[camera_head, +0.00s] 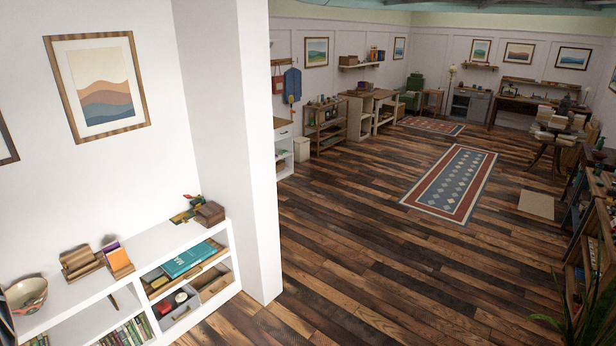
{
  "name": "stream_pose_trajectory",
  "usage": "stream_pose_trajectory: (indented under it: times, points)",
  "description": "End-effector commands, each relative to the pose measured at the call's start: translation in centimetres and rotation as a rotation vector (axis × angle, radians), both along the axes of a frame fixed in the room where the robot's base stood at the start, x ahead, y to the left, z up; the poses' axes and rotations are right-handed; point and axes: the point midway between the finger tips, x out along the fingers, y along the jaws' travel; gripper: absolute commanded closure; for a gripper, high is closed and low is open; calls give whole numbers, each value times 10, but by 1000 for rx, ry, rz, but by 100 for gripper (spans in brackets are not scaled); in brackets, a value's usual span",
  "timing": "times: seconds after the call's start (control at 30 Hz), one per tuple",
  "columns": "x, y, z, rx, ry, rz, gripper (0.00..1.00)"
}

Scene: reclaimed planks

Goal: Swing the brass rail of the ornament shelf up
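I cannot make out a brass rail in this view. I cannot tell which piece is the ornament shelf. A small wall shelf (480,67) with little items hangs on the far wall. Another wall shelf (358,66) with a box and books is on the wall left of the far corner. A low white shelf unit (150,247) stands close by at the lower left. It holds a patterned bowl (26,294), books and small objects. My gripper is not in view.
A white wall pillar (250,150) stands between the near shelf unit and the long room. The plank floor (345,240) is largely open, with a patterned rug (452,183). A plant (575,315) and crowded shelving (590,215) line the right edge.

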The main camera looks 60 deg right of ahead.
Motion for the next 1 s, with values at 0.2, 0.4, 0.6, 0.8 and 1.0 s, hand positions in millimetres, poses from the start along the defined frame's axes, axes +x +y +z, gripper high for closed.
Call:
stream_pose_trajectory:
  times: [0.2,0.4,0.6,0.8,1.0]
  points:
    - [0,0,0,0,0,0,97]
    - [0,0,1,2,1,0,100]
    - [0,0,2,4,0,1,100]
    - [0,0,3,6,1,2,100]
    - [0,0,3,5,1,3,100]
